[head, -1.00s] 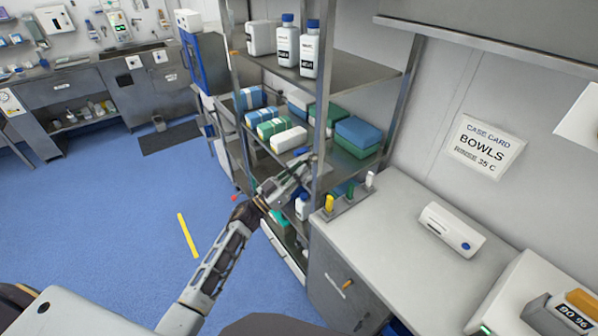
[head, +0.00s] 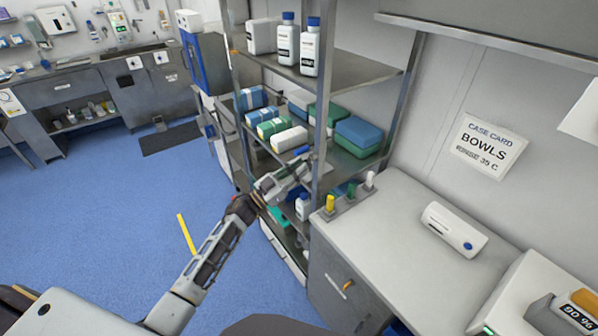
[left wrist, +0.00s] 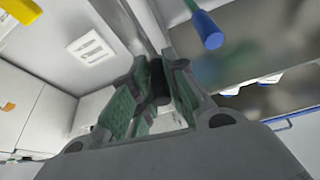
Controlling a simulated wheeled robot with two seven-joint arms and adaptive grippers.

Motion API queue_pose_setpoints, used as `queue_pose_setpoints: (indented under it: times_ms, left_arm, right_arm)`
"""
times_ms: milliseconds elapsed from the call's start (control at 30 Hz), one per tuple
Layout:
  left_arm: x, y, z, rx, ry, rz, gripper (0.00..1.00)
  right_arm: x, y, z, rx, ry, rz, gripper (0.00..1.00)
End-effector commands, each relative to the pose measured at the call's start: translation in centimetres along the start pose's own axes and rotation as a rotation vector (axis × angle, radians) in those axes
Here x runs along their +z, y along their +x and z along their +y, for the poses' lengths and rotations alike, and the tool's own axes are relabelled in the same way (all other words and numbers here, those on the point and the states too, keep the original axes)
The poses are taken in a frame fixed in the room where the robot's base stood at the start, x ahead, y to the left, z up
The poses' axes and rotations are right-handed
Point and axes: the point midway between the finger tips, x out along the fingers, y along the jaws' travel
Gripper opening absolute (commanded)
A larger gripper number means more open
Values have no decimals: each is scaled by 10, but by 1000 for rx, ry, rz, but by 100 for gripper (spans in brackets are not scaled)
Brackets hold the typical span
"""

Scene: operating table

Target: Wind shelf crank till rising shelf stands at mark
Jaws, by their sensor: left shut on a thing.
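A metal shelf rack (head: 322,110) stands in the middle of the head view with several shelves. The middle shelf carries blue, green and white packs (head: 290,138); which shelf is the rising one I cannot tell. My left gripper (head: 303,167) is at the rack's front post, below that middle shelf. In the left wrist view its green-padded fingers (left wrist: 155,95) are closed around a dark cylindrical grip (left wrist: 158,82), which looks like the crank's handle. The rest of the crank is hidden. I cannot make out the height mark for certain. My right gripper is out of view.
White bottles (head: 287,42) stand on the top shelf. Blue floor (head: 100,215) is open to the left.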

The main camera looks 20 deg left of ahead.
Motion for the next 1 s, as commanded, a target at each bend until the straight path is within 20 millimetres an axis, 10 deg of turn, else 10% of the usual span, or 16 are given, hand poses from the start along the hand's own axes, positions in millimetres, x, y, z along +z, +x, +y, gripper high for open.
queue_pose_setpoints:
  times_ms: [1000]
  left_arm:
    - [-26,10,-30,326,798,3,0]
  right_arm:
    - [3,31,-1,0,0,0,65]
